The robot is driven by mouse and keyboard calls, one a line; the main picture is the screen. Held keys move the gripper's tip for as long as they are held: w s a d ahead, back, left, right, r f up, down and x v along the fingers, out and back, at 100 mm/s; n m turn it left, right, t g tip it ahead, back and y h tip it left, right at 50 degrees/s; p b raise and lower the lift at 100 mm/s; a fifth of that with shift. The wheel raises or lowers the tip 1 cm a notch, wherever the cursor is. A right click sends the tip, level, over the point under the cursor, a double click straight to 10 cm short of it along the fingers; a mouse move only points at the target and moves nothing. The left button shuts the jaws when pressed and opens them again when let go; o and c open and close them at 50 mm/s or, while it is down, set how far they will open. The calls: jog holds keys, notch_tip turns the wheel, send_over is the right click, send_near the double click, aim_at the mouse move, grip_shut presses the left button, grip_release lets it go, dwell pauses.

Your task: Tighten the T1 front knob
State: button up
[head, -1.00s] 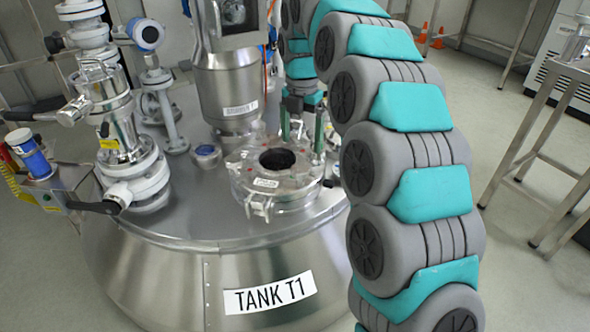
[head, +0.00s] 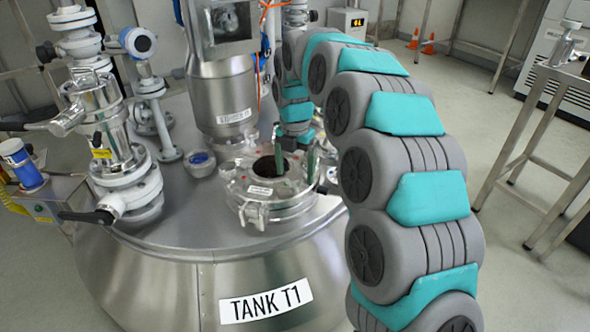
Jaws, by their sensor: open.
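Tank T1 (head: 150,285) is a large steel vessel with a label reading "TANK T1" on its front. On its top sits a round hatch (head: 285,208) with a dark opening in the middle. A silver front knob (head: 252,214) with its clamp sits at the hatch's near rim, turned toward me. My gripper (head: 296,158) is open, its two green fingers apart over the back right part of the hatch. It holds nothing and is apart from the front knob. Whether the fingertips touch the hatch, I cannot tell.
A steel stirrer column (head: 228,90) rises behind the hatch. Valves and pipes (head: 120,150) stand on the tank's left, with a blue-capped port (head: 199,161) between. A steel table (head: 560,75) stands at the right. The tank top in front of the hatch is clear.

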jog(key=c, duration=1.4)
jog(key=shift+o, duration=0.2)
jog(key=shift+m, duration=0.4)
jog(key=m+p, duration=0.1)
jog(key=m, duration=0.5)
jog(key=shift+s+d+m, duration=0.1)
jog(key=shift+m, duration=0.2)
jog(key=m, duration=0.6)
jog(key=shift+m, duration=0.3)
jog(key=shift+r, duration=0.1)
jog(key=o, duration=1.4)
jog(key=shift+s, duration=0.1)
jog(key=shift+c, duration=0.2)
